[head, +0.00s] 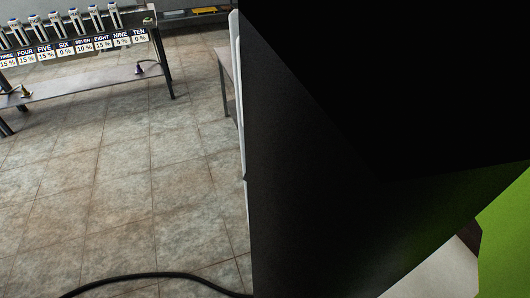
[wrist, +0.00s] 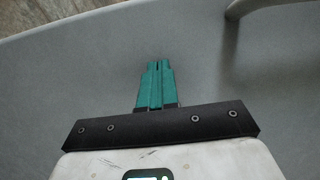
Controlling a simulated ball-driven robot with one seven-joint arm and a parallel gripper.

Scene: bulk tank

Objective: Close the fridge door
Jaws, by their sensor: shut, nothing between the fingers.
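In the wrist view my gripper (wrist: 158,64) has its two teal fingers together, shut and empty. They point at a smooth grey panel (wrist: 80,75) with a curved far edge. A grey bar like a handle (wrist: 232,45) stands on the panel at the upper right, apart from the fingers. The panel may be the fridge door, but I cannot tell for sure, nor whether the fingertips touch it. In the head view a large black shape fills the right half, with a narrow pale upright edge (head: 238,90) along its left side. My gripper is not visible there, and the fridge door's opening angle cannot be told.
A metal stand (head: 90,42) with several taps and number labels is at the upper left of the head view. A table leg (head: 224,85) shows beside the pale edge. A black cable (head: 150,277) crosses the floor at the bottom. The tiled floor (head: 150,170) between is clear.

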